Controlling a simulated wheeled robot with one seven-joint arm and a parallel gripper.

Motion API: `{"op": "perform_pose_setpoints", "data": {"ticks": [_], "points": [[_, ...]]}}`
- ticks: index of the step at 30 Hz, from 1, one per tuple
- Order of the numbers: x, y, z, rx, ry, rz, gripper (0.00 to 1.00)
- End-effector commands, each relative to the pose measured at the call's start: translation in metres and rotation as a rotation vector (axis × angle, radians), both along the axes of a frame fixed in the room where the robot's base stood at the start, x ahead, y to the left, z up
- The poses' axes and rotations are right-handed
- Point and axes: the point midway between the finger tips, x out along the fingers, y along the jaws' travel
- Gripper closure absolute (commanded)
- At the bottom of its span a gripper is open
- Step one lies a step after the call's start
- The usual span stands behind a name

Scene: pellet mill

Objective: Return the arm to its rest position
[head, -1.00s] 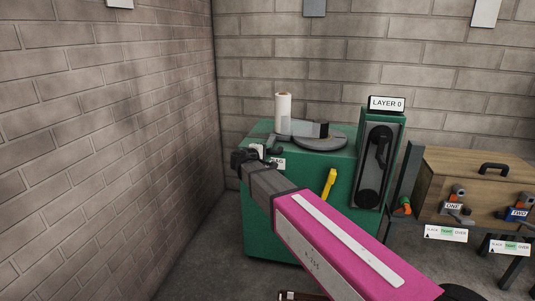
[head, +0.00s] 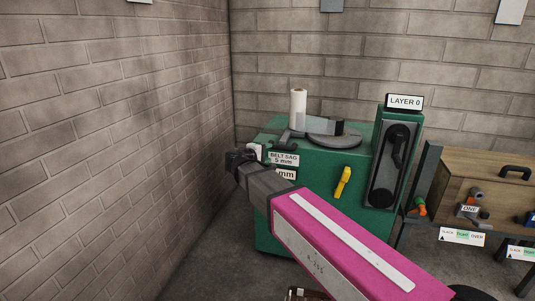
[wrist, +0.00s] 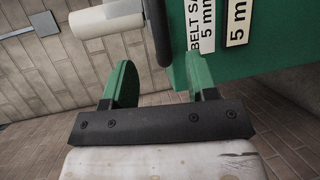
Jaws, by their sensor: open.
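My arm, with a pink link, reaches from the lower right toward the upper left in the head view. My gripper (head: 240,160) is at its far end, left of the green machine (head: 325,185). In the wrist view my gripper (wrist: 160,85) shows two green fingers spread apart with nothing between them. The machine's green side and its "BELT SAG 5 mm" label (wrist: 204,25) lie just beyond the fingers at the upper right. Whether the fingers touch the machine cannot be told.
A white roll (head: 298,108) and a grey disc (head: 331,140) sit on the machine. A yellow handle (head: 343,183) is on its front. A wooden box (head: 490,180) stands at right. The brick wall (head: 110,150) is at left, with bare floor between.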

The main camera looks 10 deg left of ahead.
Motion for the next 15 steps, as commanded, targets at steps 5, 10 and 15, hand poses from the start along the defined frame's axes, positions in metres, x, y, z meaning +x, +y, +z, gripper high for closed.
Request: {"op": "perform_pose_setpoints", "data": {"ticks": [5,10,15], "points": [[0.003,-0.020,-0.012,0.025,0.031,-0.028,0.48],[0.008,-0.087,-0.054,0.133,0.142,-0.130,0.48],[0.002,-0.164,-0.104,0.285,0.275,-0.266,0.48]]}}
